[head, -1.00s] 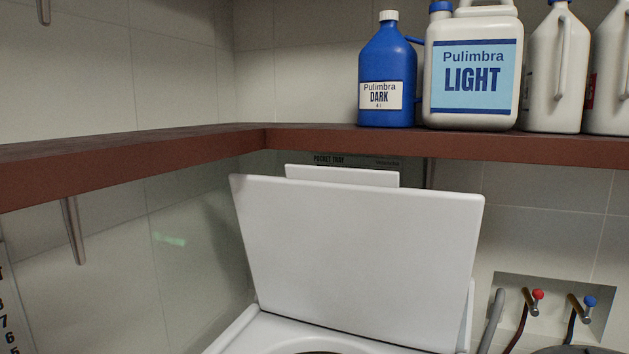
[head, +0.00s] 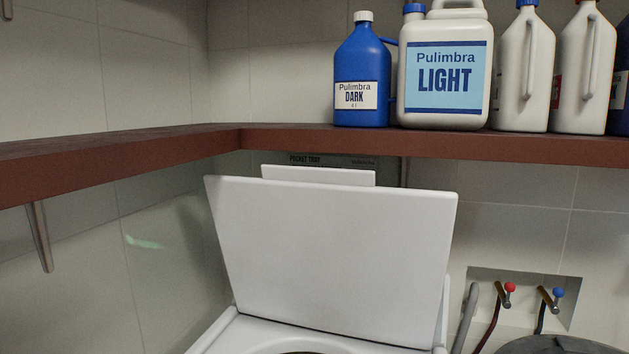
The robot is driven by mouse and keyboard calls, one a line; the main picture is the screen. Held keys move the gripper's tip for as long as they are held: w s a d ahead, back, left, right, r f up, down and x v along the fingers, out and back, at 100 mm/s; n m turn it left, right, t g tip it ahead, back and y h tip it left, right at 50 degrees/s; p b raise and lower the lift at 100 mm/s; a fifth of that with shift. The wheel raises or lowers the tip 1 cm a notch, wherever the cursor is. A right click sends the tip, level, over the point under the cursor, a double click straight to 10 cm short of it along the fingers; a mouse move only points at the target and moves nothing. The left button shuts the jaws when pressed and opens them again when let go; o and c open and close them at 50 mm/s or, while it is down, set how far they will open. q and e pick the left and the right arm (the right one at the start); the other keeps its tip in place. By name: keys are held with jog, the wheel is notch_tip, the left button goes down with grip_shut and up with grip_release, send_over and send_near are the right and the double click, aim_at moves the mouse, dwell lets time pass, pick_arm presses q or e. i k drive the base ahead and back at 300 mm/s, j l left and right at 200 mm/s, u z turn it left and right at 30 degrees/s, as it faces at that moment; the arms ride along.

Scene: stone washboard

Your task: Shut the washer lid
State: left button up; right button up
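The white washer lid (head: 330,258) stands open in the middle of the head view, raised and leaning back a little. Below it is the white top of the washer (head: 255,335), cut off by the lower edge of the picture. Part of the dark round opening (head: 305,352) just shows at the bottom edge. Neither of my grippers is in view.
A brown shelf (head: 330,142) runs along both walls above the washer. It holds a blue bottle (head: 362,75), a white jug labelled LIGHT (head: 443,110) and several more bottles. Taps with red (head: 509,287) and blue (head: 558,292) knobs are on the right wall recess.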

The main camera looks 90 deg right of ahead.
aim_at(335, 250)
jog(key=z, duration=0.5)
jog(key=j+z, duration=0.1)
jog(key=z, duration=0.4)
jog(key=j+z, duration=0.1)
jog(key=z, duration=0.85)
jog(key=j+z, duration=0.1)
jog(key=z, duration=0.9)
